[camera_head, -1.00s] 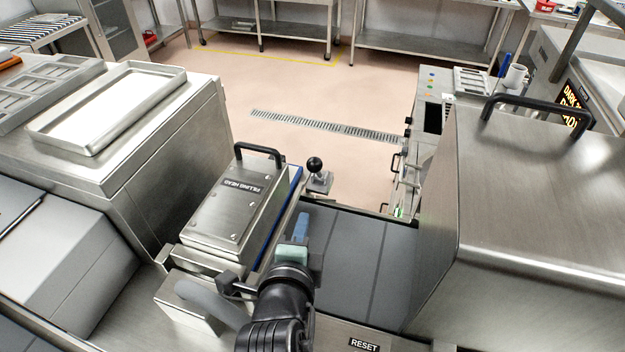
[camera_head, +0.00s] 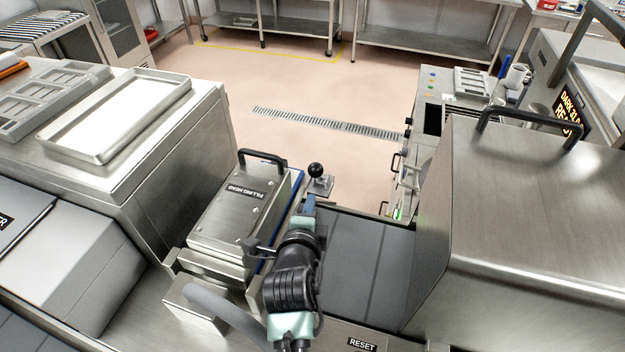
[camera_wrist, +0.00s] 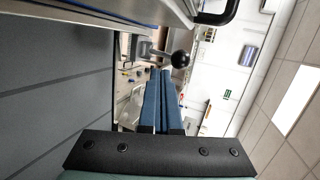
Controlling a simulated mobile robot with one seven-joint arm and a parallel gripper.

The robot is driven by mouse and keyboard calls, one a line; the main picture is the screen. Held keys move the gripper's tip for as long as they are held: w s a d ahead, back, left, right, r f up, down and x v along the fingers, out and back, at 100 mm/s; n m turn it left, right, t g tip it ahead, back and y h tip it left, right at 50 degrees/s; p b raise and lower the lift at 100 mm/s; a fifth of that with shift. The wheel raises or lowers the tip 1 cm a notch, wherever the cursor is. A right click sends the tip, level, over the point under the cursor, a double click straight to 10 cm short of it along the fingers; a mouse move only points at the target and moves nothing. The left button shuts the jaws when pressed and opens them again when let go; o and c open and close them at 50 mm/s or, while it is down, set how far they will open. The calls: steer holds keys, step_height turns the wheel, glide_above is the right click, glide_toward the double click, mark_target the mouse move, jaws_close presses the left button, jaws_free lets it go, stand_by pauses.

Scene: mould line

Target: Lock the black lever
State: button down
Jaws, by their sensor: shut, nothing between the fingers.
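The black lever (camera_head: 316,171) is a short rod with a round black ball knob, on a small metal bracket at the far right corner of the filling head. It looks roughly upright in the head view. In the wrist view its knob (camera_wrist: 180,59) shows just beyond and slightly right of the fingertips. My gripper (camera_head: 308,203) is shut and empty, with its blue fingers pointing at the lever from the near side. In the wrist view the two blue fingers (camera_wrist: 166,72) lie close together. I cannot tell whether the fingertips touch the lever; a small gap seems to remain.
The steel filling head (camera_head: 240,210) with a black handle stands left of my arm. A large steel hood (camera_head: 540,190) stands to the right. The dark conveyor belt (camera_head: 365,265) runs between them. A RESET label (camera_head: 361,344) is at the near edge.

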mark_target(318, 175)
steer(key=shift+w+d+r+p, duration=0.15)
steer(key=shift+w+p, duration=0.45)
steer(key=shift+w, duration=0.65)
steer(key=shift+w+d+r+p, duration=0.15)
steer(key=shift+w+p, duration=0.45)
steer(key=shift+w, duration=0.65)
steer(key=shift+f, duration=0.1)
